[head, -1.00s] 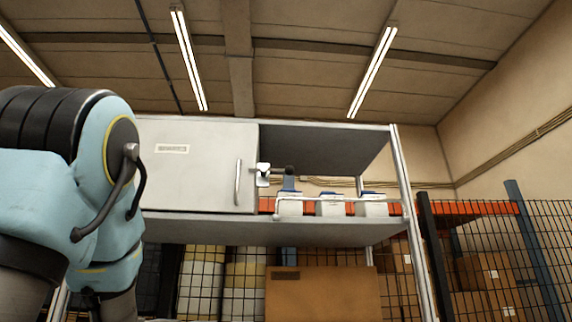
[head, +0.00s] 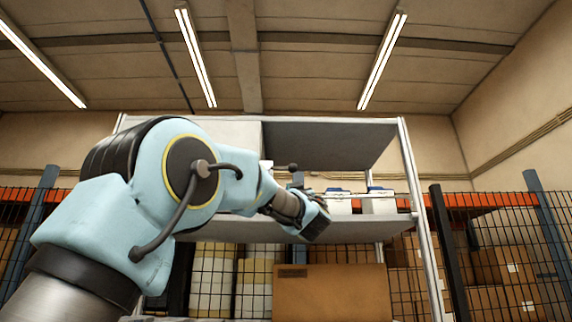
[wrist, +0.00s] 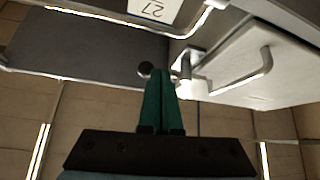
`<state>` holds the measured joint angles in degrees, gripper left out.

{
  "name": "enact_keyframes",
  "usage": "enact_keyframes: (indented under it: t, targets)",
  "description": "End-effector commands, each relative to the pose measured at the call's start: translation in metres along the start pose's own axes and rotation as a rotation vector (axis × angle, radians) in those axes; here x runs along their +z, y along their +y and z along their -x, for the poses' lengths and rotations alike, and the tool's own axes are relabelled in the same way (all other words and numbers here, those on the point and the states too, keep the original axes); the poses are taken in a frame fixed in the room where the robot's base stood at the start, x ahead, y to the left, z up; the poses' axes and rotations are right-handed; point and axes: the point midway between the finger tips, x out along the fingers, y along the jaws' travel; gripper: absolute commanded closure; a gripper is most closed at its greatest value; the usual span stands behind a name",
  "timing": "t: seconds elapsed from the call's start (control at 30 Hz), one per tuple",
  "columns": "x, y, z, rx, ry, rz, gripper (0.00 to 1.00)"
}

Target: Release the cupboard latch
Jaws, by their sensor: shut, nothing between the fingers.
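The cupboard latch (wrist: 186,68) is a pale metal bracket with a short arm ending in a black knob (wrist: 146,69), by the edge of the pale cupboard door (wrist: 270,75). In the head view the knob (head: 292,167) shows just past my arm, which covers most of the door. My gripper (wrist: 162,68) has its green fingers shut together and empty. In the wrist view their tips lie between the knob and the bracket; I cannot tell whether they touch. The door's bar handle (wrist: 245,82) is to their right. In the head view the fingers cannot be made out.
White bins (head: 380,202) stand on the open shelf right of the door, behind a front rail; one label (wrist: 155,8) shows in the wrist view. A metal upright (head: 415,200) bounds the shelf. A cardboard box (head: 332,292) and mesh fence are below and behind.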

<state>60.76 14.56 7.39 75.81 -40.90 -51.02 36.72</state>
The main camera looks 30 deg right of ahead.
Motion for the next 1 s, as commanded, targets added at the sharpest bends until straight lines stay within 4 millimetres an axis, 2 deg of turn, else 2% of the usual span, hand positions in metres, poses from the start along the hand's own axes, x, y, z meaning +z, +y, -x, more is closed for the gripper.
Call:
enact_keyframes:
  t: [0.03,0.1,0.23,0.33,0.7,0.87,1.0]
  targets:
    - [-0.023,0.015,0.000,-0.018,0.046,0.033,1.00]
    - [-0.048,0.024,0.001,-0.050,0.097,0.064,1.00]
    - [-0.074,0.033,0.004,-0.090,0.148,0.099,1.00]
    - [-0.081,0.034,0.005,-0.103,0.162,0.107,1.00]
    - [-0.082,0.034,0.002,-0.103,0.162,0.107,1.00]
    - [-0.087,0.032,-0.016,-0.104,0.163,0.107,1.00]
    - [-0.092,0.030,-0.042,-0.105,0.162,0.105,1.00]
